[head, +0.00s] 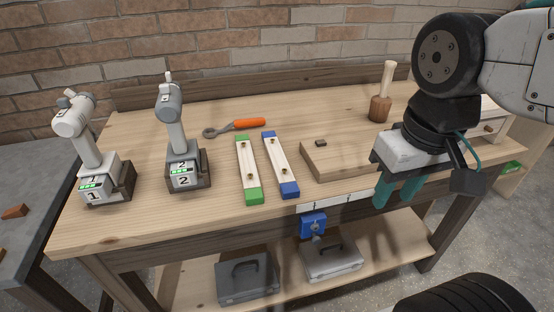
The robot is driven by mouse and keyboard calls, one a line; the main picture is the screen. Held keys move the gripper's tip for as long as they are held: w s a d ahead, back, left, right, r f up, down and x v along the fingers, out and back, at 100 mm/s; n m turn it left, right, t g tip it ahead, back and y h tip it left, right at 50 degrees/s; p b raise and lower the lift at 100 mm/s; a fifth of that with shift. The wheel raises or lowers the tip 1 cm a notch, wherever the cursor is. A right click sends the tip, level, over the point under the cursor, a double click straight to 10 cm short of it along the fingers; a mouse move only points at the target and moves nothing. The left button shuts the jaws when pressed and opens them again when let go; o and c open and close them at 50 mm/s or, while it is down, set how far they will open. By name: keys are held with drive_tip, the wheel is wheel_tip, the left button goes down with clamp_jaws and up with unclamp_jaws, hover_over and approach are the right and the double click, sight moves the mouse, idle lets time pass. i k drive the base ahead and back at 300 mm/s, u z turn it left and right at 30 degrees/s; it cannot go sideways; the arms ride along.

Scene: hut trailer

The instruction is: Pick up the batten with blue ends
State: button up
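The batten with blue ends (280,166) lies on the workbench, a pale wooden strip with brass-coloured fittings near each end. A similar batten with green ends (249,170) lies close beside it on the left, with a narrow gap between them. My gripper (398,192) is at the right, near the bench's front edge. Its teal fingers are apart with nothing visible between them. It is well to the right of both battens, with a wooden block between.
Two cordless drills stand in holders numbered 1 (107,187) and 2 (186,172) at the left. An orange-handled wrench (236,127) lies behind the battens. The wooden block (340,160) and a mallet (381,103) are to the right. A blue vise (313,224) is on the front edge.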

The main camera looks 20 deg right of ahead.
sight(289, 189)
drive_tip(key=z, duration=2.5)
drive_tip(key=k, duration=1.05)
drive_tip(key=u, duration=0.85)
